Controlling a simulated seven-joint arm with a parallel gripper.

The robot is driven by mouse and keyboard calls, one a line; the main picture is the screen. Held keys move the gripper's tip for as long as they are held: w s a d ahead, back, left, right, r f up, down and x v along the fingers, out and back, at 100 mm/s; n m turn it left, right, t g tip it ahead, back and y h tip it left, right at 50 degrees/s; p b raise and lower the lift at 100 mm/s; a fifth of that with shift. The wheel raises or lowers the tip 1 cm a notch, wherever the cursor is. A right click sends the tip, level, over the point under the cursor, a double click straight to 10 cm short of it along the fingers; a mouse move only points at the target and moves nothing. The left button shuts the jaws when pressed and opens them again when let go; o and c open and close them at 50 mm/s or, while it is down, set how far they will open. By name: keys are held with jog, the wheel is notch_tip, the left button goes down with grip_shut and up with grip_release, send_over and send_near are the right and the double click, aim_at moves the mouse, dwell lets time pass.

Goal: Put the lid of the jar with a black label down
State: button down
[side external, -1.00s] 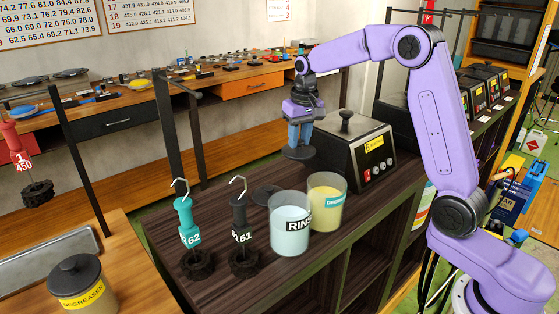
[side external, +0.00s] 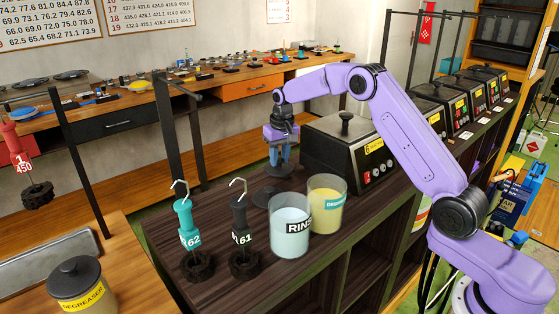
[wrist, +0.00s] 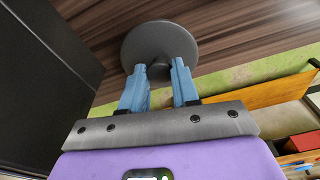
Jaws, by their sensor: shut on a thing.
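My gripper (side external: 279,160) points down and is shut on the knob of a round dark grey lid (side external: 279,169). In the wrist view the lid (wrist: 138,45) sits level beyond the blue fingertips (wrist: 160,68). It is close to the dark wooden top near its back edge; I cannot tell whether it touches. The open jar with the black RINSE label (side external: 290,226) stands in front, holding pale blue liquid. An open yellow jar (side external: 326,203) is at its right. A second dark lid (side external: 264,195) lies on the top behind the RINSE jar.
A black waxer box with a knobbed lid (side external: 346,122) stands just right of my gripper. The dark wooden top (side external: 215,205) is bare left of the lids.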

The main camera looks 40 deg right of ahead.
jog(key=shift+f, duration=0.7)
jog(key=shift+f, duration=0.2)
jog(key=c, duration=0.8)
grip_release()
jog(key=shift+r, duration=0.1)
